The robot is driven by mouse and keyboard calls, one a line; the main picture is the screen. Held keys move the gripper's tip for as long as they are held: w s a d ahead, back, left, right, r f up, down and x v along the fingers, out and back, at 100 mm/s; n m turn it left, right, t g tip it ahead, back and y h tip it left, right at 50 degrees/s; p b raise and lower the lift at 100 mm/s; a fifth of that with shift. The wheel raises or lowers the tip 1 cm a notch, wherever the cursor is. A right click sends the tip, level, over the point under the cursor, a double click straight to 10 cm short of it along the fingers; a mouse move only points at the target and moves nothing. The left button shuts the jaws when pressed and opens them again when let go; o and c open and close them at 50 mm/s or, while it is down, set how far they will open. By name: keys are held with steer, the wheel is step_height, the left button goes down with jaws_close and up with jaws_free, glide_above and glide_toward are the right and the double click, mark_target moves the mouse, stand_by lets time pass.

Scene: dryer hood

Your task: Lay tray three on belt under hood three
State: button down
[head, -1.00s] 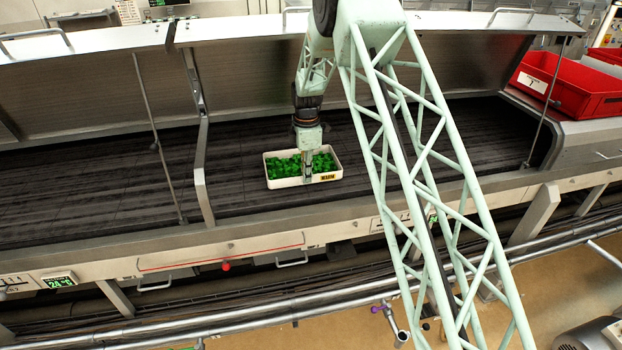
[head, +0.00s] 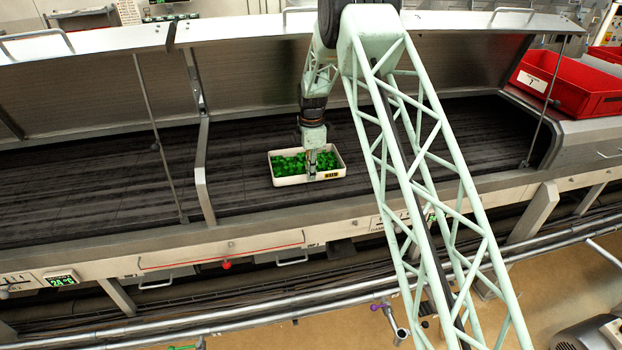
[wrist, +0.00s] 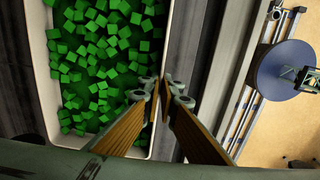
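The white tray (head: 283,181), filled with green cubes (head: 289,163), is over the dark belt (head: 245,190) under the open hood. A yellow label (head: 331,173) is on its front wall; I cannot read it surely. My gripper (head: 312,172) is at the middle of that front wall. In the wrist view my gripper (wrist: 163,91) has one finger inside the tray (wrist: 43,82) and one outside, closed on the rim. I cannot tell whether the tray's bottom touches the belt.
Hood dividers (head: 203,170) and a thin rod (head: 168,170) stand left of the tray. Another rod (head: 541,105) stands to the right. Red crates (head: 570,85) sit at the far right. A steel front ledge (head: 250,228) borders the belt. Belt on both sides of the tray is bare.

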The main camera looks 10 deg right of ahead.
steer(key=shift+f, duration=1)
steer(key=shift+f, duration=0.2)
steer(key=c, duration=2.9)
jaws_free()
steer(key=shift+r, duration=0.15)
steer(key=shift+s+r+b, duration=0.2)
steer(key=shift+r+b, duration=0.4)
steer(key=shift+r, duration=5.4)
